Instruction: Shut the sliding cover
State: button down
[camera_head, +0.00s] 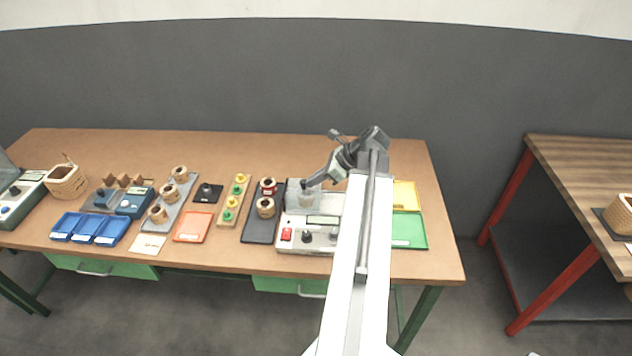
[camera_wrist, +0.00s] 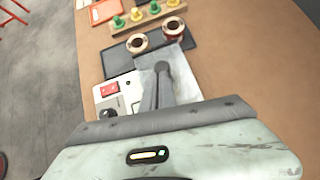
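A light grey tester (camera_head: 303,230) with a red switch, knobs and a small display stands on the brown bench. At its back left, a pale, see-through-looking cover (camera_head: 293,197) lies over the top; a whitish round shape shows there. In the wrist view the cover (camera_wrist: 147,59) appears as a grey plate under my fingers. My gripper (camera_head: 309,184) is low over this cover, at its back part. In the wrist view my gripper (camera_wrist: 160,68) has its fingers meeting at the tips, with nothing visible between them. Whether the tips touch the cover is unclear.
A dark tray (camera_head: 259,230) with two coils stands close left of the tester. A green tray (camera_head: 409,232) and a yellow tray (camera_head: 405,195) lie to its right, beyond my arm. Blue bins (camera_head: 91,228) are farther left. The back of the bench is clear.

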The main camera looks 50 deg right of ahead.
jog(key=s+f+p+v, duration=0.1)
jog(key=p+v, duration=0.6)
jog(key=v, duration=0.6)
jog(key=shift+s+d+f+p, duration=0.35)
jog(key=shift+f+p, duration=0.05)
